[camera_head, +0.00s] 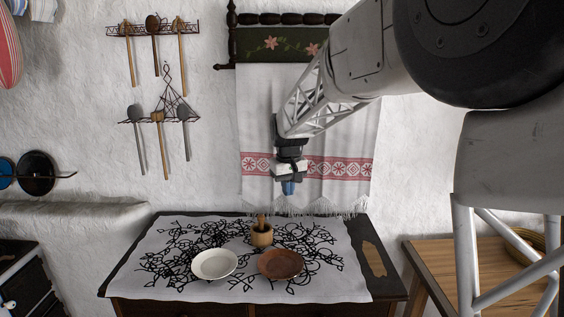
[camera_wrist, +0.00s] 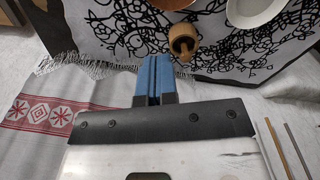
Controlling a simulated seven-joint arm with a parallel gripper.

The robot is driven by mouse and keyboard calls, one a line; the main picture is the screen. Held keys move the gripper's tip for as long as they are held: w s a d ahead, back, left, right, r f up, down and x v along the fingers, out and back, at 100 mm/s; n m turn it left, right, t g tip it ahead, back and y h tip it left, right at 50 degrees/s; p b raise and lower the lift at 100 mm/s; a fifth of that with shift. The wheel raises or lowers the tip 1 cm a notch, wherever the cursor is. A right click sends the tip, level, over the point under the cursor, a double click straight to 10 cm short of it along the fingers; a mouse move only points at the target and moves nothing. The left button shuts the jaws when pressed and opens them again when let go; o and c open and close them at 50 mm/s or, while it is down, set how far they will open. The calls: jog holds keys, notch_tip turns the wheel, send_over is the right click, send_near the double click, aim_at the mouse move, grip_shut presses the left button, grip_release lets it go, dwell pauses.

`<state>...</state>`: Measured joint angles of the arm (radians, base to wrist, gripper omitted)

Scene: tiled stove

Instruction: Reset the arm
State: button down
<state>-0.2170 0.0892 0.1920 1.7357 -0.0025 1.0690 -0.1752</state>
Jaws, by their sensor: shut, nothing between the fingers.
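My gripper (camera_head: 288,188) hangs in the air in front of the white towel, above the back of the cloth-covered chest. It points down. In the wrist view my gripper (camera_wrist: 154,68) shows its blue fingertips pressed together with nothing between them. The wooden mortar with its pestle (camera_head: 262,236) stands on the cloth below, apart from my gripper. It also shows in the wrist view (camera_wrist: 183,42), just beyond the fingertips in the picture.
A white plate (camera_head: 214,264) and a brown plate (camera_head: 281,264) lie on the patterned cloth (camera_head: 335,285). The towel (camera_head: 260,110) hangs behind my gripper. Utensils (camera_head: 155,45) hang on the wall at left. A wooden table (camera_head: 430,262) stands at right.

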jog(key=s+d+r+m, duration=0.1)
jog(key=s+d, duration=0.3)
jog(key=s, duration=0.4)
jog(key=s+d+r+m+t, duration=0.1)
jog(key=s+d, duration=0.3)
jog(key=s, duration=0.4)
jog(key=s+d+r+m, duration=0.1)
jog(key=s+d+r, duration=0.15)
jog(key=s, duration=0.55)
jog(key=s+d+f, duration=0.2)
jog(key=s, duration=0.5)
jog(key=s+d+f+m, duration=0.1)
jog(key=s+d+f, duration=0.1)
jog(key=s, duration=0.5)
jog(key=s+d+f+t, duration=0.1)
jog(key=s+d+f, duration=0.1)
jog(key=s, duration=0.5)
jog(key=shift+d+f+m, duration=0.15)
jog(key=shift+f+m, duration=0.25)
jog(key=shift+f, duration=0.4)
